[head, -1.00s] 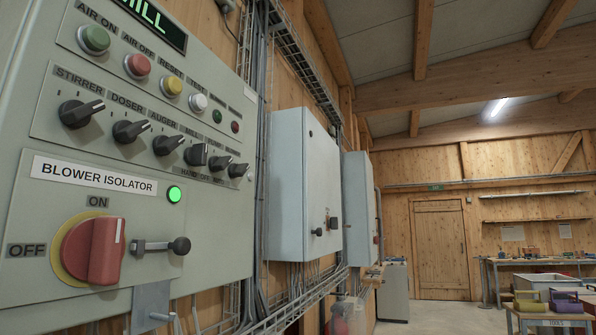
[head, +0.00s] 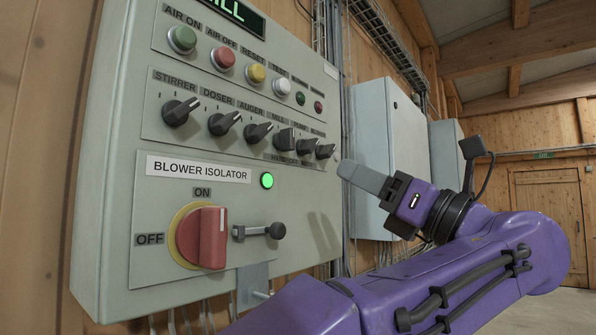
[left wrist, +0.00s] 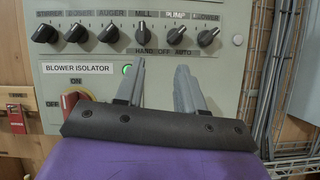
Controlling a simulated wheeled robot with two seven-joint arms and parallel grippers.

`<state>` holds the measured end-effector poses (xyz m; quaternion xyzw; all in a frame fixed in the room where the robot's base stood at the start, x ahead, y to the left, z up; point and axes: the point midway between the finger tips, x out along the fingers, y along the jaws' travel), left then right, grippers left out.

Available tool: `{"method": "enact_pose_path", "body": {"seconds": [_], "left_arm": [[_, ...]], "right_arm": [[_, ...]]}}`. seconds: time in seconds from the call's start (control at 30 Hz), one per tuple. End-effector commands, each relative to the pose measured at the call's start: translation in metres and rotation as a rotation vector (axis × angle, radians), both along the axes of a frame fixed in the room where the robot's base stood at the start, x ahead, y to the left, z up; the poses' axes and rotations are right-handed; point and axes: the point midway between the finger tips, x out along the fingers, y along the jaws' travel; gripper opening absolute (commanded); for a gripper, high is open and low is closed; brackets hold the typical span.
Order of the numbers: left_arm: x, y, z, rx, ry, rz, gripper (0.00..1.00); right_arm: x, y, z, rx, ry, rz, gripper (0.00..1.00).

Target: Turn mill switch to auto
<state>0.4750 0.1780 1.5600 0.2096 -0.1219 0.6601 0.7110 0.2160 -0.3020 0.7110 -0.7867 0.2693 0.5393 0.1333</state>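The mill switch (head: 285,140) is a black rotary knob, fourth in the row on the grey control panel. Its grip looks close to upright, unlike the tilted knobs beside it. In the left wrist view the mill switch (left wrist: 143,36) shows under its MILL label, with HAND, OFF and AUTO printed below. My left gripper (head: 350,170) is to the right of and below the knob row in the head view, apart from the switch. In the left wrist view its two grey fingers (left wrist: 160,82) stand apart with nothing between them. My right gripper is not in view.
A green lamp (head: 267,180) is lit. Other knobs flank the mill switch closely. A grey cabinet (head: 385,150) stands on the wall right of the panel.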

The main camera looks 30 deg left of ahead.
Motion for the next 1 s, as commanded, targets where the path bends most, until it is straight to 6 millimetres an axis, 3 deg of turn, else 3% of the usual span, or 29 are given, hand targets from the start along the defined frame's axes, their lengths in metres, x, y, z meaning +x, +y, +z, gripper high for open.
{"method": "enact_pose_path", "body": {"seconds": [0.07,0.17,0.6,1.0], "left_arm": [[-0.024,-0.002,0.019,-0.061,-0.098,-0.024,0.38],[-0.035,0.004,0.031,-0.092,-0.143,-0.033,0.38],[-0.028,0.084,0.066,-0.09,-0.14,-0.033,0.38],[-0.027,0.095,0.066,-0.088,-0.139,-0.033,0.35]], "right_arm": [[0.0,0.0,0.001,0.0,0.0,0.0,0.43],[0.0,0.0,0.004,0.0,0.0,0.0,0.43],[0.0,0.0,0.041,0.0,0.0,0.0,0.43],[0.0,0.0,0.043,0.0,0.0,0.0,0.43]]}}
